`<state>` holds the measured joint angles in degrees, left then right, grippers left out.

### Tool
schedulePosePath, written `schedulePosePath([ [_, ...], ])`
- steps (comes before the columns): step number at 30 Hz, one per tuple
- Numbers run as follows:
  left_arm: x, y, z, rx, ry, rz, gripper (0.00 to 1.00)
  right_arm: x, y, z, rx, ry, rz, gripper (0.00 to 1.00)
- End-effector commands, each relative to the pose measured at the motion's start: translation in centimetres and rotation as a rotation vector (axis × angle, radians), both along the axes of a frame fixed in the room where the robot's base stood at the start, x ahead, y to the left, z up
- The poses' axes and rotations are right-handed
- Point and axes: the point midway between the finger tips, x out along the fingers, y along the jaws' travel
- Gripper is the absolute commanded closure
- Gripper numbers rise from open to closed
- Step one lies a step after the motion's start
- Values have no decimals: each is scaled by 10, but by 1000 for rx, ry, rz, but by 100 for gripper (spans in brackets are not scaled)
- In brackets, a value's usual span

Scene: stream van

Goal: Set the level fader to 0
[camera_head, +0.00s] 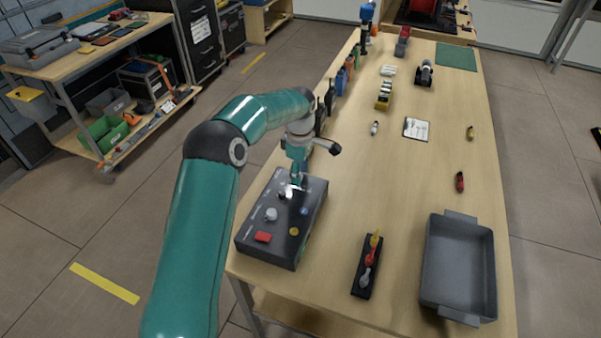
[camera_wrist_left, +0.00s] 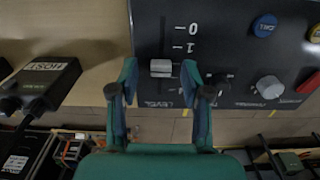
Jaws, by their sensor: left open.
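The dark control box (camera_head: 268,226) sits at the near left corner of the workbench. The wrist view shows its panel (camera_wrist_left: 222,35) upside down, with a light grey level fader knob (camera_wrist_left: 161,68) in a straight slot. The scale printed beside the slot reads 0 at the top and 1 below it. The knob stands below the 1 mark; the label level with it is hidden by a finger. My left gripper (camera_head: 297,180) is over the far part of the box, and in the wrist view the gripper (camera_wrist_left: 158,76) is open, with one finger on each side of the knob.
The panel also has a blue button (camera_wrist_left: 265,25), a grey round knob (camera_wrist_left: 270,87) and a red button (camera_head: 263,237). A black holder (camera_head: 365,279) and a grey bin (camera_head: 457,265) stand to the right. A dark labelled block (camera_wrist_left: 42,82) lies beside the box.

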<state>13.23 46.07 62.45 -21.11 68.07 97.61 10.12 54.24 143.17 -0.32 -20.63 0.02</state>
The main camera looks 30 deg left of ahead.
Motion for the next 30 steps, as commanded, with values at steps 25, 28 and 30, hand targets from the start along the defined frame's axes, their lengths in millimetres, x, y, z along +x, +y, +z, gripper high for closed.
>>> schedulePosePath([
  [25,-1,1,-4,0,-1,2,100,0,0,0,0,0,0,60],
  [28,0,1,-4,0,-2,2,100,0,0,0,0,0,0,60],
  [30,-1,1,-5,1,-3,5,100,0,0,-1,0,0,0,60],
])
